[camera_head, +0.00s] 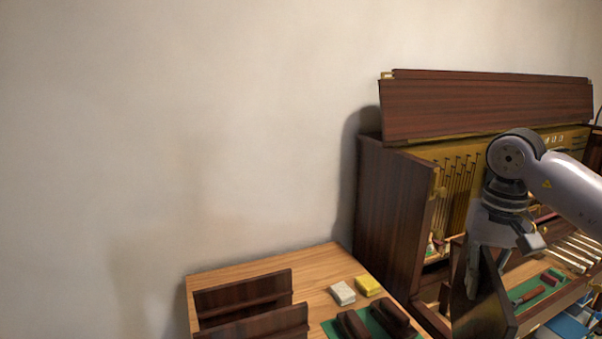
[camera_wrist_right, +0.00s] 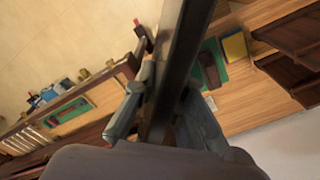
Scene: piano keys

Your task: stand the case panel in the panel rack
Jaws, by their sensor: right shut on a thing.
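My right gripper (camera_head: 488,246) is shut on the dark case panel (camera_head: 483,304), which hangs below it in front of the open piano. In the right wrist view the case panel (camera_wrist_right: 183,55) runs edge-on between the two fingers (camera_wrist_right: 160,108). The panel rack (camera_head: 243,292) shows as dark upright boards with a gap between them, at the left of the side table. The rack also shows at the upper right of the right wrist view (camera_wrist_right: 288,68). The panel is apart from the rack, to its right in the head view. My left gripper is in neither view.
The wooden side table (camera_head: 320,262) holds a white block (camera_head: 342,293), a yellow block (camera_head: 368,286) and dark items on a green mat (camera_head: 330,328). The piano (camera_head: 390,215) stands right of it, its interior exposed. The wall is bare behind the table.

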